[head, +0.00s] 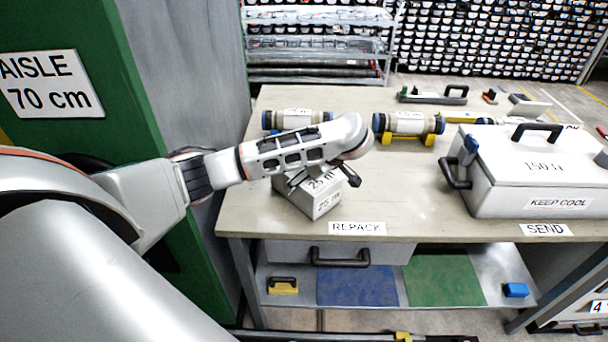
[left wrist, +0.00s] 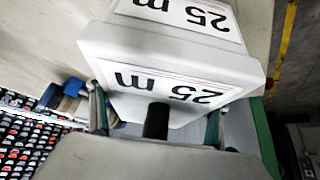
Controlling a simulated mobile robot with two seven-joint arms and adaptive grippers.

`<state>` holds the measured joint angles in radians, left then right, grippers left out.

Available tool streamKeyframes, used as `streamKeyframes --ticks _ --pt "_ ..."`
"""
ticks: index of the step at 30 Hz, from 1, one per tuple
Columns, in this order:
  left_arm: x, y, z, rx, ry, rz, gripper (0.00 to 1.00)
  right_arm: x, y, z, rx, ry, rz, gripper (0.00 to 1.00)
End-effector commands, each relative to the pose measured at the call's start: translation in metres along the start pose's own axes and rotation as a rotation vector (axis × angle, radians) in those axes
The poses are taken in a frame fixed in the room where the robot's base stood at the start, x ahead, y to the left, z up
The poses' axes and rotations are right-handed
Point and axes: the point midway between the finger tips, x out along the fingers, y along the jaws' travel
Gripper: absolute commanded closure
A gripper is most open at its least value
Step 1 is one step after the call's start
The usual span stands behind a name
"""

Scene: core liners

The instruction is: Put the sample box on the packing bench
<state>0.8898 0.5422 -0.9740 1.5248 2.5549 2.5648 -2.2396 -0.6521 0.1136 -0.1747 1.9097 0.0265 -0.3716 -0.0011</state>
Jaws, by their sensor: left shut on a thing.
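The sample box (head: 322,203) is a small pale grey box with "25 m" labels, above the front left part of the packing bench (head: 400,215), behind the REPACK label. I cannot tell whether it touches the bench top. My left gripper (head: 320,180) reaches over it from the left and is shut on it; my own arm hides part of it. My right gripper is not in view.
A large grey "KEEP COOL" box (head: 530,175) stands on the bench's right. A green cabinet (head: 100,120) stands close at left. Bare bench top lies between the sample box and the large box.

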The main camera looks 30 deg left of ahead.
Motion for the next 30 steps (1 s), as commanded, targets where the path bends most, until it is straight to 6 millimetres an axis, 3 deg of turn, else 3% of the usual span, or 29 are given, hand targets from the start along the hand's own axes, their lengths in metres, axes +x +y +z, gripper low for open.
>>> streamKeyframes --ticks 9,10,12,23,30 --pt "0.001 0.001 0.001 -0.001 0.001 0.002 0.72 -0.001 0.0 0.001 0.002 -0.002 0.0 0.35" --pt "0.002 0.0 0.002 0.001 0.0 -0.001 0.19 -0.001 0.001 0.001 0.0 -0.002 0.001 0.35" --pt "0.002 0.0 0.002 0.001 0.0 -0.001 0.07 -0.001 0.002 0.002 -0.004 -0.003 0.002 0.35" --pt "0.0 0.0 0.0 0.0 0.0 0.0 0.07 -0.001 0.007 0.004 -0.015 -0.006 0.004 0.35" --pt "-0.03 0.002 -0.001 0.001 0.002 0.005 0.07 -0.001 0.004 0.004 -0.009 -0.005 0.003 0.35"
